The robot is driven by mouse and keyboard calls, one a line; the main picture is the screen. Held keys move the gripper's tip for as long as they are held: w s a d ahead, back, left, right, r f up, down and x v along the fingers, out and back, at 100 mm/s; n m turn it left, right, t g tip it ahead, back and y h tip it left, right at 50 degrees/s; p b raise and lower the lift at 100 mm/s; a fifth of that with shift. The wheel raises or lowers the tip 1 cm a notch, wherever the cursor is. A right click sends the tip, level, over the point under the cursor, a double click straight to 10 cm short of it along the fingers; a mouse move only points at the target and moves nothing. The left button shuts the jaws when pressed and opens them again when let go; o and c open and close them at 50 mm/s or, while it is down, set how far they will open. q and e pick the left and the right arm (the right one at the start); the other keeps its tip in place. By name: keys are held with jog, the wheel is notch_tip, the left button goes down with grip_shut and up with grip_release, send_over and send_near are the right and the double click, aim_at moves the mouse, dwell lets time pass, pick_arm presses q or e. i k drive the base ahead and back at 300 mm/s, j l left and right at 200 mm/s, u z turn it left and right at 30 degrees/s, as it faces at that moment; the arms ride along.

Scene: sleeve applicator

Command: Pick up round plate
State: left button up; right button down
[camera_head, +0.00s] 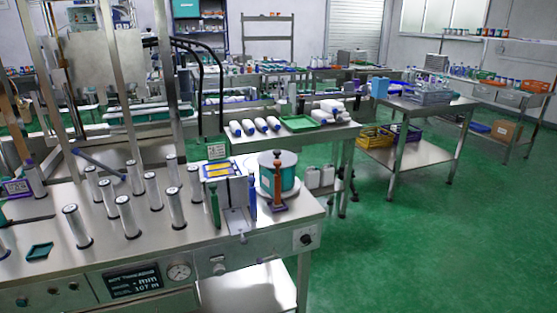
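A white round plate-like disc (292,191) lies near the right end of the steel machine table. A teal cylinder with a pale top (286,170) stands on it and hides most of its surface. An orange-brown upright tool (277,190) stands in front and covers part of the disc's front edge. I cannot tell for certain that this disc is the round plate. Neither of my grippers is in view.
Several upright metal cylinders (126,217) crowd the steel table (170,247). Blue and green tools (214,203) stand beside a small metal fixture left of the disc. A bench (325,133) with a green tray (300,123) stands behind. Green floor (430,240) is clear at right.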

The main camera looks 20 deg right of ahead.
aim_at(266, 159)
jog(key=i+l+z, duration=0.3)
jog(key=z, duration=0.2)
jog(key=i+l+z, duration=0.3)
jog(key=z, duration=0.2)
jog(key=i+l+z, duration=0.1)
jog(key=i+z, duration=0.4)
jog(key=i+l+z, duration=0.2)
jog(key=i+z, duration=0.65)
jog(key=i+u, duration=0.35)
jog(key=i+l+u, duration=0.1)
jog(key=i+u, duration=0.3)
jog(key=i+l+u, duration=0.15)
jog(key=u, duration=0.2)
